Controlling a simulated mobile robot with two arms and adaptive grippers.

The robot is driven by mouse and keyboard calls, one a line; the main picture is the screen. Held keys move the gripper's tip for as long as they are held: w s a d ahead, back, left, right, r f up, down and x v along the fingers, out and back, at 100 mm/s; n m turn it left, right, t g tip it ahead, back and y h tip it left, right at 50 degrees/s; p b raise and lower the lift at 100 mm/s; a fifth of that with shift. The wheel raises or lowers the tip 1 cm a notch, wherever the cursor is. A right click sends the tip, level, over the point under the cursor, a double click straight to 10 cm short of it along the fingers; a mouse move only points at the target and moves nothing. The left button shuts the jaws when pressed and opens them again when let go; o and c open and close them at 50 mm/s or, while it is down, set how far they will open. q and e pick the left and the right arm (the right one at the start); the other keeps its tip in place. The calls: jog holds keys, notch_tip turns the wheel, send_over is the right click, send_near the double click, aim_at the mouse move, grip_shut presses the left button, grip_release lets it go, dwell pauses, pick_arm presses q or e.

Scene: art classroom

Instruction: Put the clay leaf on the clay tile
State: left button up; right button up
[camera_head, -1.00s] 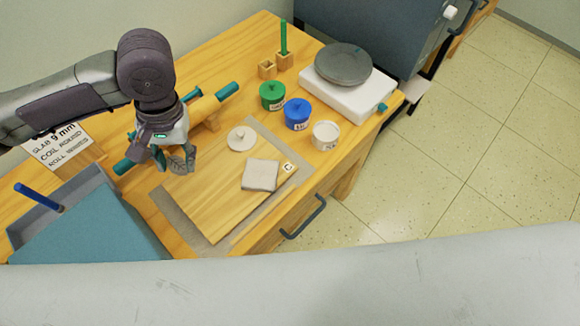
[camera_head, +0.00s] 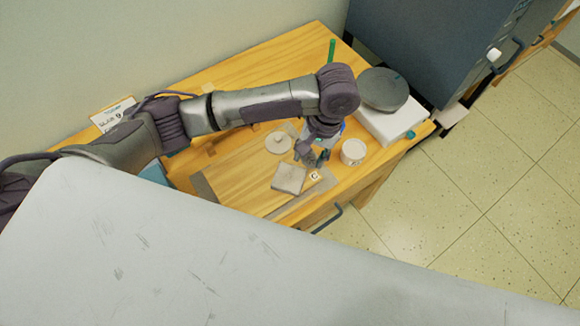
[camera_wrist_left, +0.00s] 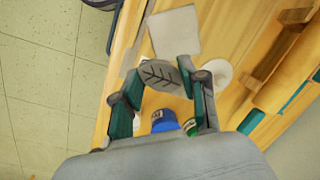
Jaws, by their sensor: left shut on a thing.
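The clay leaf (camera_wrist_left: 160,76), grey with carved veins, is held between the fingertips of my left gripper (camera_wrist_left: 158,88) in the left wrist view. In the head view my left gripper (camera_head: 313,158) points down over the right part of the board, beside the clay tile, and the leaf is small and partly hidden there. The clay tile (camera_head: 288,179) is a pale grey square lying on the wooden board; it also shows beyond the leaf in the left wrist view (camera_wrist_left: 174,32). The leaf appears above the board and apart from the tile. My right gripper is not seen.
A round pale disc with a knob (camera_head: 278,142) lies behind the tile. A white jar (camera_head: 353,152) stands right of my gripper; a blue jar (camera_wrist_left: 165,121) and green jar (camera_wrist_left: 190,116) show beneath it. A white scale (camera_head: 395,125) stands at the right.

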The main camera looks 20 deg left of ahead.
pick_arm(q)
send_over(288, 178)
jog(key=f, duration=0.2)
jog(key=p, duration=0.1)
jog(key=shift+w+d+f, duration=0.1)
jog(key=shift+d+f, duration=0.15)
jog(key=shift+f, duration=2.15)
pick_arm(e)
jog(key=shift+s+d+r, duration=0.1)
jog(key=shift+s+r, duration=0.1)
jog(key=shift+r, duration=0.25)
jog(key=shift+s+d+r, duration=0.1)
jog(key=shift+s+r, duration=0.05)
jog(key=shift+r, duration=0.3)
pick_arm(q)
jog(key=shift+f, duration=0.1)
jog(key=o, duration=1.1)
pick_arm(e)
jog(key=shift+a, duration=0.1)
